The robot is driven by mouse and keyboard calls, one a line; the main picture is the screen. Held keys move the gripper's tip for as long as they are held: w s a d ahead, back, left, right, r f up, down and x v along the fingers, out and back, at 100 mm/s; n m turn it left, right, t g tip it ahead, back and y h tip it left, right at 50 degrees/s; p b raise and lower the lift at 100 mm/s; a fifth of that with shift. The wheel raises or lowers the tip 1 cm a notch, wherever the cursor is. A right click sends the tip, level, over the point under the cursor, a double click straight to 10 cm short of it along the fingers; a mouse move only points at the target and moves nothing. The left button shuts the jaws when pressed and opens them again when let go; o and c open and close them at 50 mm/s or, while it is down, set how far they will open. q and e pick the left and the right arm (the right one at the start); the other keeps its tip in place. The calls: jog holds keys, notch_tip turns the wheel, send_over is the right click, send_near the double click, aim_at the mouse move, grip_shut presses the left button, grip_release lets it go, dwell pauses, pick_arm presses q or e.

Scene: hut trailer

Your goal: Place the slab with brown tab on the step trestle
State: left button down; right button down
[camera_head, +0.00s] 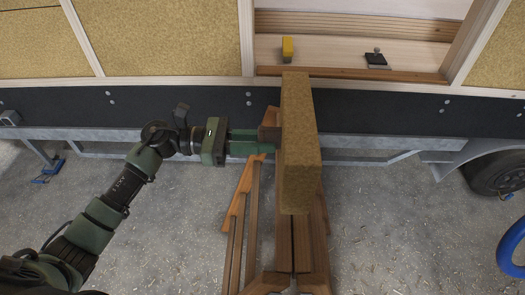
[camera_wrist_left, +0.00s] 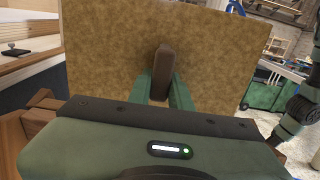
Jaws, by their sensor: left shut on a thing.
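The slab (camera_head: 298,140) is a thick tan fibre board held upright on edge over the step trestle (camera_head: 316,250). Its broad face fills much of the left wrist view (camera_wrist_left: 110,50). The brown tab (camera_wrist_left: 163,68) stands out from that face. My left gripper (camera_head: 262,142) comes in from the left and is shut on the brown tab, with a green finger on each side. The trestle is wooden, with slanted legs and rails under the slab. The slab hides most of the trestle's top, and I cannot tell whether they touch. My right gripper is out of view.
Behind the slab is the trailer wall with an open wooden bay. A yellow block (camera_head: 287,48) and a dark metal piece (camera_head: 375,59) lie on its ledge. A wheel (camera_head: 497,175) and a blue hose (camera_head: 511,247) are at the right.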

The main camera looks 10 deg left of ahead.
pick_arm(q)
notch_tip(320, 180, down, 4)
jog(key=shift+f+p, duration=0.2)
jog(key=shift+p, duration=0.2)
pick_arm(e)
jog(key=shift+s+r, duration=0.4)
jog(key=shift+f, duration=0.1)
pick_arm(q)
jog(key=shift+f+b, duration=0.2)
jog(key=shift+b, duration=0.1)
jog(key=c, duration=1.3)
grip_release()
jog(key=shift+r, duration=0.1)
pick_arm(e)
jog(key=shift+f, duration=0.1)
